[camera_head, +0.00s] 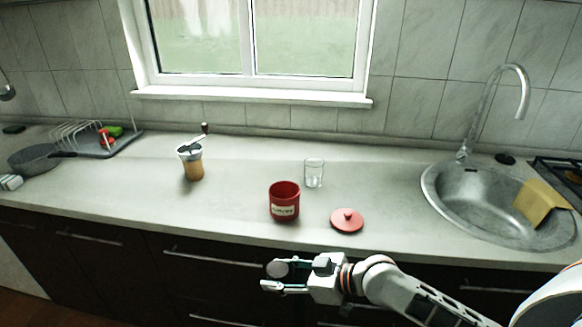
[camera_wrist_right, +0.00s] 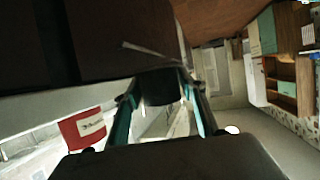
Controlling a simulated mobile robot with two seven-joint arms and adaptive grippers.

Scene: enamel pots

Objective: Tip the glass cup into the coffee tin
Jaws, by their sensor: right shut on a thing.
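The red coffee tin (camera_head: 285,206) stands open and upright near the counter's front edge, with a white label. It also shows tilted in the right wrist view (camera_wrist_right: 84,129). The clear glass cup (camera_head: 314,174) stands upright behind it to the right. The red lid (camera_head: 347,220) lies flat on the counter right of the tin. My right gripper (camera_head: 272,277) is in front of the counter, below the tin, shut on a small round thing (camera_head: 278,268). That thing looks dark in the right wrist view (camera_wrist_right: 159,88); I cannot tell what it is. My left gripper is not in view.
A dish rack (camera_head: 90,140) and grey pan (camera_head: 34,156) are at far left. The counter around the glass is clear.

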